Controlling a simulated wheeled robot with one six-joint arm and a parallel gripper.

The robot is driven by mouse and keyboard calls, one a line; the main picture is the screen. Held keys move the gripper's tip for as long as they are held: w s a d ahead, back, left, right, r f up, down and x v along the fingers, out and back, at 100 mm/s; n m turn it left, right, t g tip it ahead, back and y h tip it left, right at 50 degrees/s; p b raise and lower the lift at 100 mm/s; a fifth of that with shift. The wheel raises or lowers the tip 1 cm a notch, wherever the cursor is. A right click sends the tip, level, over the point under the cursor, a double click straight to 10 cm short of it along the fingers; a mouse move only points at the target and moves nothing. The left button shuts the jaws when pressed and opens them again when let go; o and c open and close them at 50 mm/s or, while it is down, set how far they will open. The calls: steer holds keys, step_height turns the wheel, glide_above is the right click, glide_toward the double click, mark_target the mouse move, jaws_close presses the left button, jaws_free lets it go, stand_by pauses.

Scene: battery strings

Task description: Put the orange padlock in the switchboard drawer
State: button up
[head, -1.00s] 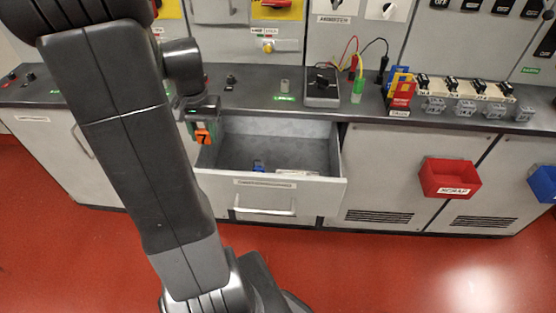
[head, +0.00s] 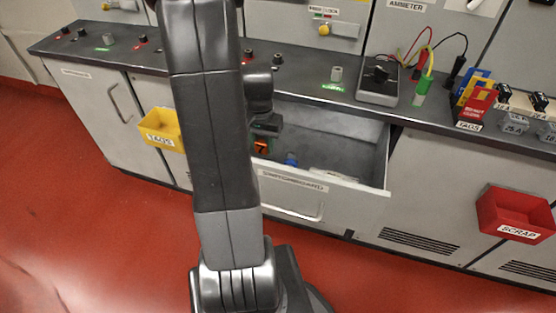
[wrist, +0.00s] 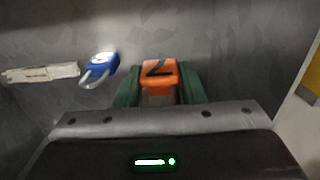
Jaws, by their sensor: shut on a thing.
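The orange padlock (wrist: 158,72), with a dark 7-like mark, is between the green fingers of my gripper (wrist: 158,88) in the wrist view. My gripper is shut on it. In the head view the padlock (head: 261,147) shows at the left end of the open switchboard drawer (head: 293,186), partly hidden by my arm. The wrist view shows the grey drawer interior around the padlock; I cannot tell whether it touches the floor. A blue padlock (wrist: 99,68) lies in the drawer, left of my gripper in the wrist view; it also shows in the head view (head: 291,160).
A pale labelled strip (wrist: 41,73) lies in the drawer beside the blue padlock. A yellow bin (head: 161,130) hangs left of the drawer and a red scrap bin (head: 514,212) right of it. A grey meter box (head: 379,86) stands on the counter above.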

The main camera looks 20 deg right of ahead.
steer(key=shift+f+b, duration=0.4)
steer(key=shift+f, duration=2.6)
steer(key=shift+f, duration=0.15)
steer(key=o, duration=1)
step_height(320, 180, up, 12)
steer(key=shift+r+p, duration=0.15)
steer(key=shift+p, duration=0.85)
